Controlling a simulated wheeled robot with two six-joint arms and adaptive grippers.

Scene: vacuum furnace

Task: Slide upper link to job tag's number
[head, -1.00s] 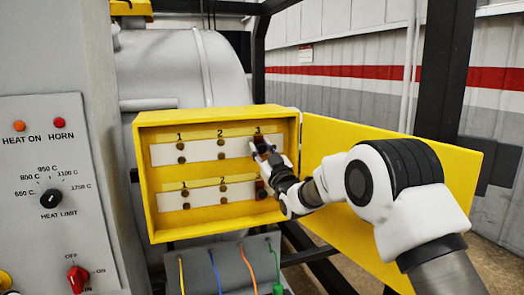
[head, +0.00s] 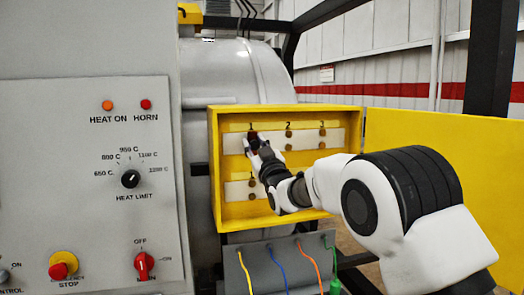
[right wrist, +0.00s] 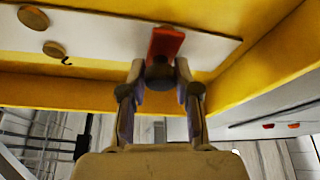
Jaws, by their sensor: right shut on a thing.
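My right gripper (head: 260,147) is shut on the upper link (head: 253,136), a small dark and red piece. The link is at the column marked 1, at the left end of the upper white strip (head: 305,141) inside the open yellow box. In the right wrist view the gripper (right wrist: 160,73) grips a dark knob below the red link (right wrist: 165,42), which lies against the strip. Studs at 2 and 3 of the upper strip are bare. The lower strip (head: 235,191) is mostly hidden behind my arm. I cannot see the job tag or my left gripper.
The box's yellow rim (head: 213,165) surrounds the strips, with its door (head: 440,135) open to the right. Below is a grey block (head: 262,262) with coloured cables. At left stands a grey control panel (head: 90,205) with knobs and an emergency stop (head: 62,264).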

